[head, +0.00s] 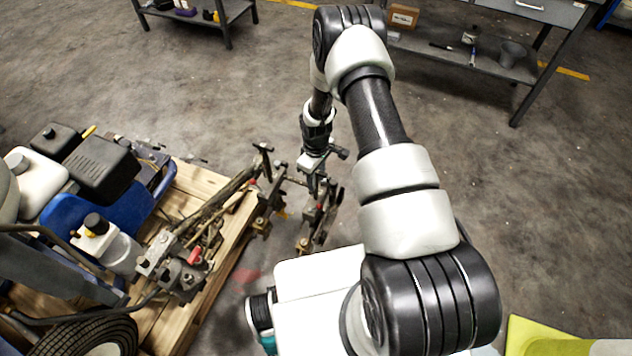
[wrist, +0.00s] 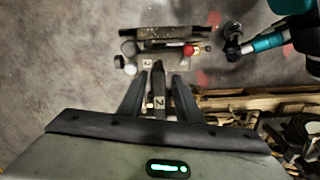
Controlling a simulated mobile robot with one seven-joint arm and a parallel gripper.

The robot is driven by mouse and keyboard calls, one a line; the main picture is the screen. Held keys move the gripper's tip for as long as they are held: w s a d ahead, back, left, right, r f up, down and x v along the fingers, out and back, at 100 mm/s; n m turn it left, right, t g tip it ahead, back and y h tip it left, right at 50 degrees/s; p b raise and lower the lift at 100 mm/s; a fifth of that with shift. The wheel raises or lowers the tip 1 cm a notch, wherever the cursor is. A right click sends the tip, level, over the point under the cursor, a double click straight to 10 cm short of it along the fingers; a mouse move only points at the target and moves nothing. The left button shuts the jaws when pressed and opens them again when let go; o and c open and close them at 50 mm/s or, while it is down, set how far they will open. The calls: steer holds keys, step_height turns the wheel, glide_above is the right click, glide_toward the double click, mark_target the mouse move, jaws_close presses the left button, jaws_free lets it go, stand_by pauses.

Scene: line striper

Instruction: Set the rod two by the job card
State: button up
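In the wrist view a dark upright bar (wrist: 158,83) with a small white tag, seemingly marked 2, lies between my gripper's fingers (wrist: 158,80). The fingers are apart, with a gap on each side of the bar. Just beyond is a pale plate (wrist: 168,62) with a similar tag, a red knob (wrist: 188,50) and round pale and dark ends at its left. In the head view my gripper (head: 314,188) points down at the metal arm assembly (head: 270,200) sticking out from the striper. I cannot tell a rod scale or job card in either view.
The line striper (head: 100,170), with its blue engine part, stands on a wooden pallet (head: 215,290) at left. A grey bench (head: 480,55) with a box and cup is at the back right. Open concrete floor lies between. A yellow-green object (head: 540,335) is at lower right.

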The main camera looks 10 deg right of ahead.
steer(key=shift+f, duration=0.9)
steer(key=shift+c, duration=0.4)
jaws_close()
steer(key=b, duration=0.4)
glide_above(316, 198)
steer(key=f, duration=0.4)
steer(key=shift+w+d+f, duration=0.1)
steer(key=shift+w+f, duration=0.2)
steer(key=shift+w, duration=0.1)
steer(key=shift+s+r, duration=0.1)
steer(key=shift+r, duration=0.05)
steer(key=shift+o, duration=0.4)
jaws_free()
